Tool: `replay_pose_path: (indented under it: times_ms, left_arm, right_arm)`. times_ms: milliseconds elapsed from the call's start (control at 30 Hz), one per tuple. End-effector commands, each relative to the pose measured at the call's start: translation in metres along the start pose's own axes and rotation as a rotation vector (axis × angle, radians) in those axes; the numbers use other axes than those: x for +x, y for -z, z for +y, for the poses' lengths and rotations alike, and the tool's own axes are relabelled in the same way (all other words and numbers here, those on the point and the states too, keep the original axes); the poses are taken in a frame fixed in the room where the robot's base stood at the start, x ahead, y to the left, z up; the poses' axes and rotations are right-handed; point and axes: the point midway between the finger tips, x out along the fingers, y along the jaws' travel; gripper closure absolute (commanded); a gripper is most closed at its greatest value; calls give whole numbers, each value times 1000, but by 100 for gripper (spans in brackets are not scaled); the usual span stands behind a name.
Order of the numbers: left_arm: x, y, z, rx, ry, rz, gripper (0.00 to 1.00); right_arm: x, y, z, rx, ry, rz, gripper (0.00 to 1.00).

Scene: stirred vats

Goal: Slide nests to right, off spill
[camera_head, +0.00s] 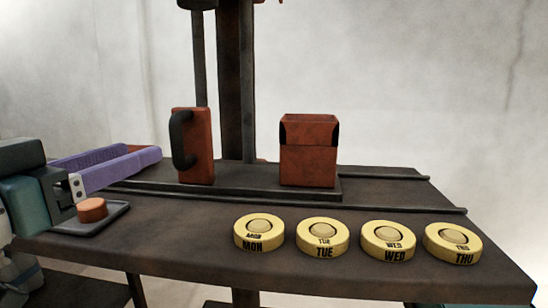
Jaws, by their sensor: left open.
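Several round yellow nests stand in a row along the front right of the dark table: MON (259,232), TUE (322,238), WED (388,242) and THU (452,244). Each has a pale domed piece in its middle. Narrow gaps part them. I cannot make out a spill on the table. My left gripper (143,157), with purple fingers, reaches in from the left edge. It is open, with nothing seen between its fingers, well left of MON and clear of all the nests. My right gripper is not in view.
A small grey tray (99,222) with an orange-brown round piece (92,209) sits below my left gripper. A red block with a black handle (200,148) and an open red box (308,165) stand on a dark slab behind. The table's right edge lies just beyond THU.

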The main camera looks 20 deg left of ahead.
Motion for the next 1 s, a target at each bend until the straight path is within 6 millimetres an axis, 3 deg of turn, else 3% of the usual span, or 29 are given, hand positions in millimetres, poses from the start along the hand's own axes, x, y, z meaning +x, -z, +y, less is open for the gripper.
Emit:
replay_pose_path:
  times_ms: [600, 1000]
  left_arm:
    - [86, 0, 1, 1, -1, -1, 48]
    - [94, 1, 1, 2, -2, -3, 48]
  right_arm:
    - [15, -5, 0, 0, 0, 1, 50]
    - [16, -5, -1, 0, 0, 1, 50]
